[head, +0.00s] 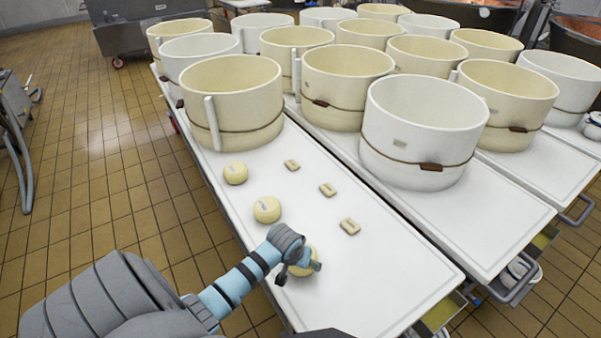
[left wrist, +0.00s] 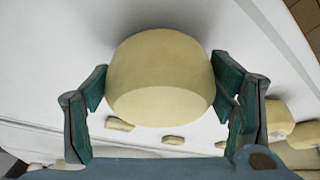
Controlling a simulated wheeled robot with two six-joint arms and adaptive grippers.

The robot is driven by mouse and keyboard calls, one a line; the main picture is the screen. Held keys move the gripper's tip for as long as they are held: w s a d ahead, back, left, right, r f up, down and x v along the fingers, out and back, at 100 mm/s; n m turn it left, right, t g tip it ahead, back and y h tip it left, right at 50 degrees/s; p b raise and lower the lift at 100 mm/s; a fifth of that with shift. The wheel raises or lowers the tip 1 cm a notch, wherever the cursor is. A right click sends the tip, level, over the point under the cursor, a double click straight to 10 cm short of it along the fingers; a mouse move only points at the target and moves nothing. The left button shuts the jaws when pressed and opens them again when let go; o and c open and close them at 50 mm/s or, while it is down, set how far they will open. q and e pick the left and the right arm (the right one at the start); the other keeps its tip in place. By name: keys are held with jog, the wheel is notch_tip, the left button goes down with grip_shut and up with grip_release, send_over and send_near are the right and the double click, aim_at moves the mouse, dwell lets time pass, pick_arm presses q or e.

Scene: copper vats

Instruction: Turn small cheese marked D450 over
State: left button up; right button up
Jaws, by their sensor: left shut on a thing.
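My left gripper (head: 298,270) is shut on a small pale-yellow cheese (left wrist: 160,75) near the front of the white table. The cheese sits between the two green fingers (left wrist: 160,90) in the left wrist view; it is mostly behind the gripper in the head view. No mark shows on its visible side. Two more small cheeses, a middle one (head: 267,209) and a farther one (head: 235,173), rest along the table's left side, with small labels on them too small to read. My right gripper is not in view.
Several small beige blocks (head: 349,227) lie right of the cheeses on the white table (head: 400,275). Large cream and white tubs (head: 232,100) with cords stand behind and to the right. The table's front right is clear. Tiled floor (head: 120,180) lies left.

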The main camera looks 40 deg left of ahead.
pick_arm(q)
jog(key=shift+f+b, duration=0.3)
jog(key=shift+f, duration=0.35)
dwell(1.0)
jog(key=o, duration=1.9)
jog(key=v, duration=1.2)
